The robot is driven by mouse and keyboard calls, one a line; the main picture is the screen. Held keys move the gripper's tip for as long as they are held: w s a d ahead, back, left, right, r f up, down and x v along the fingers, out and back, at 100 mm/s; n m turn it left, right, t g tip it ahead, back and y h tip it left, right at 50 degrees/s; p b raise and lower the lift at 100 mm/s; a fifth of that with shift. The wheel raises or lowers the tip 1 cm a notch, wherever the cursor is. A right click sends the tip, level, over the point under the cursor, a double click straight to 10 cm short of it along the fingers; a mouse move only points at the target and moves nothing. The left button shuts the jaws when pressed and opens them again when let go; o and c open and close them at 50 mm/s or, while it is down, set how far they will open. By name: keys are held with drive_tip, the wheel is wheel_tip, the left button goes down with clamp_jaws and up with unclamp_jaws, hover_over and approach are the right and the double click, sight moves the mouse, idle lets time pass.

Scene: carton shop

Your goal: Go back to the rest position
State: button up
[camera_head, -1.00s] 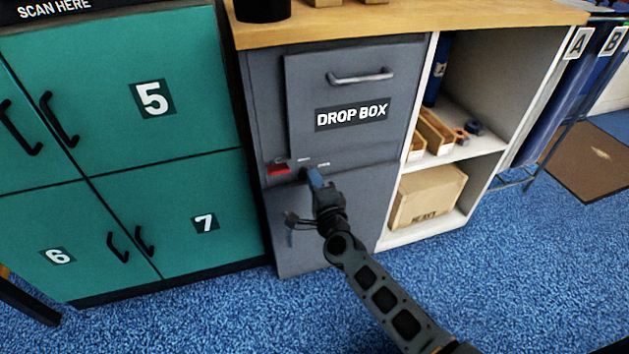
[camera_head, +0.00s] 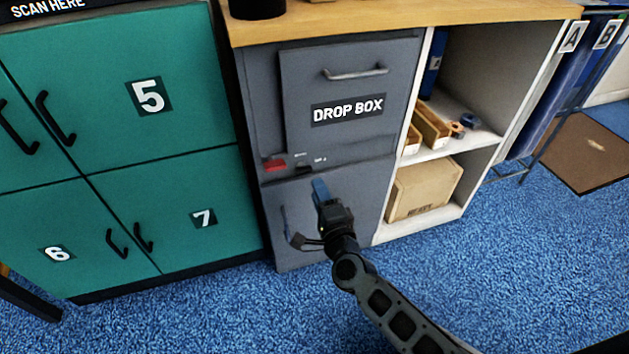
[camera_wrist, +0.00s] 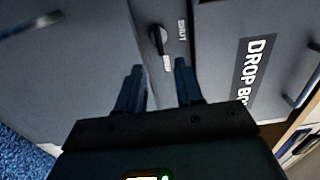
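My gripper (camera_head: 319,190) is in front of the grey drop box cabinet (camera_head: 260,110), at the height of its lower door. In the wrist view my gripper (camera_wrist: 161,75) has its two blue fingers apart, with nothing between them. A dark knob (camera_wrist: 158,40) with a "SHUT" label lies beyond the fingertips, apart from them. The knob also shows in the head view (camera_head: 303,167), beside a red piece (camera_head: 274,165). The drop box's upper door (camera_head: 348,75) has a metal handle and looks closed.
Green lockers (camera_head: 100,100) stand to the left. An open white shelf (camera_head: 465,145) on the right holds wooden trays and a carton (camera_head: 424,188). A wooden counter (camera_head: 420,15) runs above. Blue carpet (camera_head: 520,270) is clear at the lower right.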

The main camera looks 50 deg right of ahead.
drive_tip(key=shift+s+a, duration=0.4)
drive_tip(key=shift+s, duration=0.2)
drive_tip(key=s+a+r+n+t+y, duration=0.1)
drive_tip(key=s+a+r+n+y, duration=0.25)
drive_tip(key=s+a+n, duration=0.55)
drive_tip(key=s+a+r+n+y, duration=0.35)
drive_tip(key=s+a+n, duration=0.3)
drive_tip(key=s, duration=0.55)
drive_tip(key=s+a+r+n+g+y+p, duration=0.1)
drive_tip(key=s+a+r+n+y, duration=0.25)
drive_tip(key=s+r+n, duration=0.65)
wheel_tip(320, 180, up, 18)
drive_tip(key=w+p, duration=0.1)
drive_tip(key=p, duration=1.6)
drive_tip(key=shift+w+p, duration=0.2)
drive_tip(key=shift+p, duration=0.1)
drive_tip(key=shift+o, duration=0.2)
drive_tip(key=shift+a+m+h, duration=0.1)
drive_tip(key=shift+m+h, duration=0.15)
